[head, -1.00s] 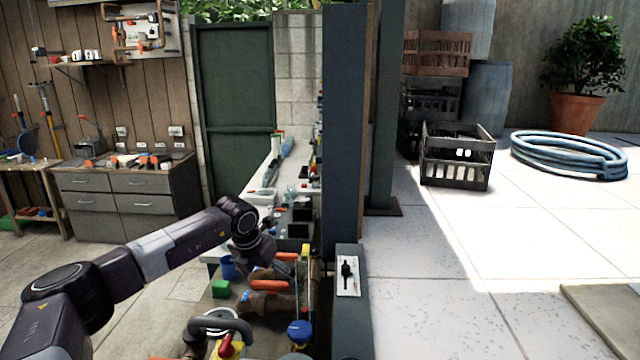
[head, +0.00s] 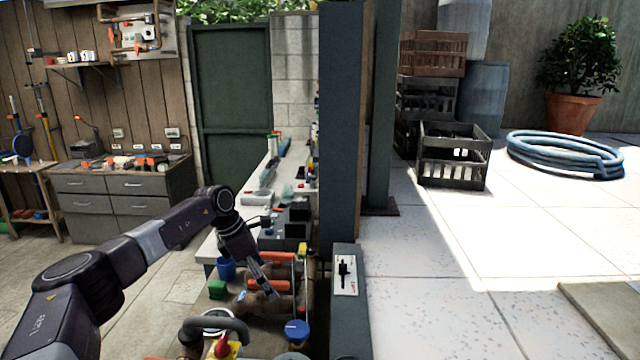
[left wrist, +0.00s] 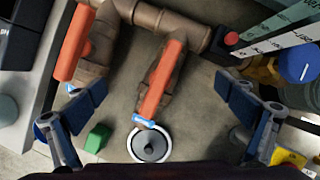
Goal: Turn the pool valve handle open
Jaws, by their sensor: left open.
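Two orange valve handles sit on brown pipework. One (left wrist: 165,78) lies centrally between my fingers in the left wrist view, with a blue label at its near end. The other (left wrist: 72,45) is at the upper left. In the head view they show below centre, one nearer (head: 262,286) and one farther (head: 285,257). I cannot tell which is the pool valve. My left gripper (left wrist: 158,108) is open and empty, fingers spread wide. In the head view the left gripper (head: 270,296) points down over the pipes, partly covering the nearer handle. My right gripper is not in view.
A green block (left wrist: 97,138) and a round white-rimmed fitting (left wrist: 150,146) lie near the pipes. A blue knob (head: 297,329) and a grey curved pipe (head: 215,325) are closer. A dark post (head: 342,130) stands right of the pit.

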